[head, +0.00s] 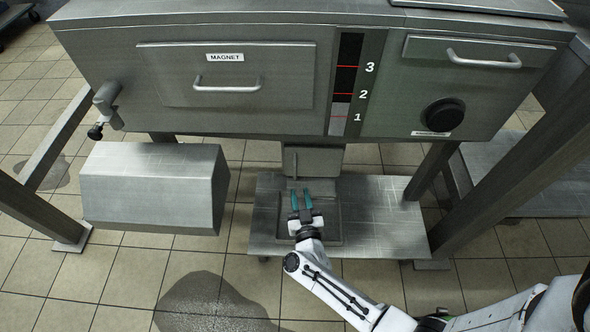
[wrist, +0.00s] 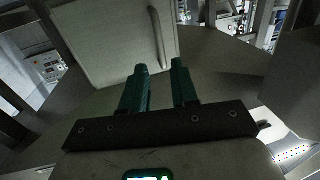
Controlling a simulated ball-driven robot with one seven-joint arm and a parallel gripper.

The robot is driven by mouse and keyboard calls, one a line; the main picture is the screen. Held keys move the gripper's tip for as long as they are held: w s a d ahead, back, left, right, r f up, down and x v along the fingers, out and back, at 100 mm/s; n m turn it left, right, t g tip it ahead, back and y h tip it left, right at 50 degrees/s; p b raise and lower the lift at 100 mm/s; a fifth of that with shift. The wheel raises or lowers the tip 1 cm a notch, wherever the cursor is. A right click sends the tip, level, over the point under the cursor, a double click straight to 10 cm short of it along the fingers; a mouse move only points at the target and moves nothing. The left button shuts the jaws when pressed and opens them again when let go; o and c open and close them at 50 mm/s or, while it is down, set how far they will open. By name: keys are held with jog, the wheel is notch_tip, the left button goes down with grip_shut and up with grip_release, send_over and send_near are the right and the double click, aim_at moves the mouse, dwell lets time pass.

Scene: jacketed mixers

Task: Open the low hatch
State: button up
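The low hatch (head: 318,162) is a small grey metal panel under the machine's body, below the level gauge. In the wrist view the hatch (wrist: 105,45) is a flat panel with an upright bar handle (wrist: 157,38) near its right edge. The hatch looks shut. My gripper (head: 301,193) has two teal fingers and is just in front of and below the hatch. In the wrist view my gripper (wrist: 160,68) is open, with an empty gap between the fingers. The handle lies beyond the fingertips, roughly in line with the gap; I see no contact.
The machine has a MAGNET drawer (head: 190,75), a gauge (head: 345,85), and a right panel (head: 475,52) with a handle and black knob (head: 443,115). A grey box-shaped chute (head: 150,190) hangs left. A low metal platform (head: 385,225) lies under my gripper. Metal legs (head: 520,165) stand right.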

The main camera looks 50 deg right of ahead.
aim_at(295, 173)
jog(key=b+x, duration=0.2)
jog(key=x, duration=0.7)
jog(key=shift+w+d+b, duration=0.15)
jog(key=shift+w+b, duration=0.1)
jog(key=shift+b, duration=0.05)
jog(key=shift+c, duration=0.3)
grip_shut()
